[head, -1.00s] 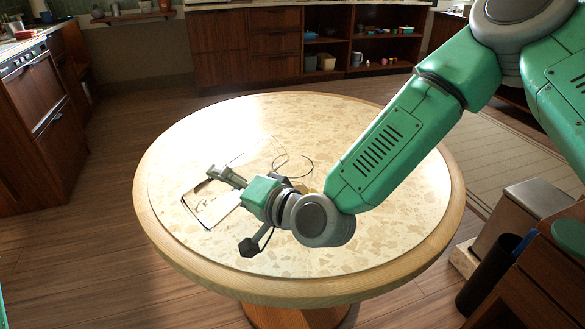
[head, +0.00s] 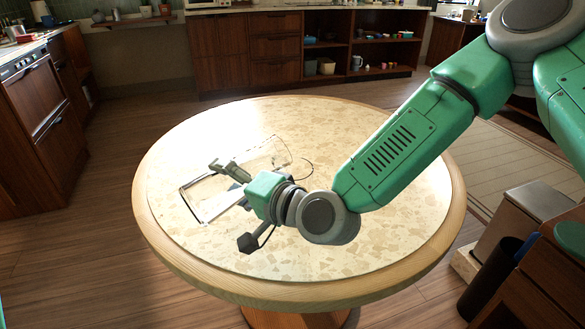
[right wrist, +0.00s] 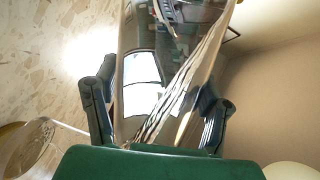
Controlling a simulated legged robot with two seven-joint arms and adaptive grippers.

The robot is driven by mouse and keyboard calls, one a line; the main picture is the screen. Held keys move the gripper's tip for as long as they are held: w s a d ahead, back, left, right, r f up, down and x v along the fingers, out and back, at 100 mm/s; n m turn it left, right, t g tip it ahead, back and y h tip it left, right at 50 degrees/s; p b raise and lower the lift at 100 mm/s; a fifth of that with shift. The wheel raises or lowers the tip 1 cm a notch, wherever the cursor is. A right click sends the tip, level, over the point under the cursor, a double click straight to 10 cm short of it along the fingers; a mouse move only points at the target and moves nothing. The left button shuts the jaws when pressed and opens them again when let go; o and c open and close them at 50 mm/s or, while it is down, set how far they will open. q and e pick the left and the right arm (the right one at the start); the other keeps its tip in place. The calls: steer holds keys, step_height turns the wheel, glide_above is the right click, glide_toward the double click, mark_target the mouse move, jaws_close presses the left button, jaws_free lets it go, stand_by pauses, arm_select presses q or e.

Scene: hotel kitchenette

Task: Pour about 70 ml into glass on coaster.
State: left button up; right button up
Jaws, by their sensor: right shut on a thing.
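My right gripper (head: 228,173) is over the round table, shut on a clear vessel (head: 196,205) whose see-through outline is tilted in the head view. In the right wrist view the clear vessel (right wrist: 142,75) stands between the two fingers of the gripper (right wrist: 155,112), with reflections across its wall. Another clear rounded thing, seemingly the glass (right wrist: 30,150), is cut off at the lower left there, apart from the fingers. In the head view a thin curved outline shows right of the gripper, too faint to identify. The coaster cannot be made out clearly. My left gripper is out of view.
The round stone-topped table (head: 390,240) has a raised wooden rim and is clear at the front and right. A dark bin (head: 488,280) and wooden cabinet stand right of it. Kitchen cabinets (head: 245,50) line the back, away from the table.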

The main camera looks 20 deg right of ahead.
steer(key=shift+a, duration=0.15)
steer(key=shift+d+r, duration=0.25)
steer(key=shift+r, duration=0.05)
stand_by(1.5)
steer(key=shift+a+f, duration=0.2)
steer(key=shift+f, duration=0.05)
steer(key=shift+w+f+n+h+p, duration=0.1)
steer(key=shift+f+n+h+p, duration=0.5)
steer(key=shift+n+p, duration=0.65)
steer(key=shift+w+d+r+n+h+p, duration=0.1)
steer(key=shift+d+r+n+h+p, duration=0.25)
steer(key=shift+n+p, duration=0.55)
steer(key=shift+d+f+m, duration=0.1)
steer(key=shift+f+m, duration=0.1)
steer(key=shift+m, duration=0.05)
